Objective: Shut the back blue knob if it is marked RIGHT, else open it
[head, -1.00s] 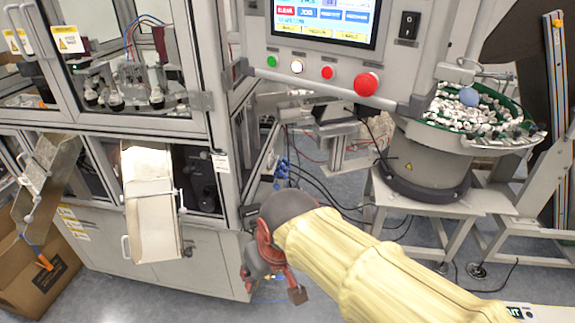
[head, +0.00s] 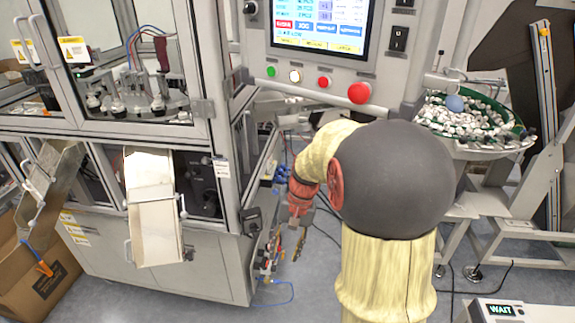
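A cluster of small blue knobs (head: 281,173) sits on the side of the machine frame, left of my arm. They are too small to tell which is the back one, how each is turned, or whether any marking reads RIGHT. My gripper (head: 288,243) hangs pointing down, below and a little in front of the blue knobs. Its two brown fingers look apart, with nothing seen between them. My wrist and forearm hide part of the space to the right of the knobs.
A white box with a display reading WAIT (head: 501,310) stands at the bottom right. A control panel (head: 392,68) with a screen hangs above my arm. A bowl feeder (head: 520,140) stands right. A metal chute (head: 153,225) is left. Hoses and cables hang near my gripper.

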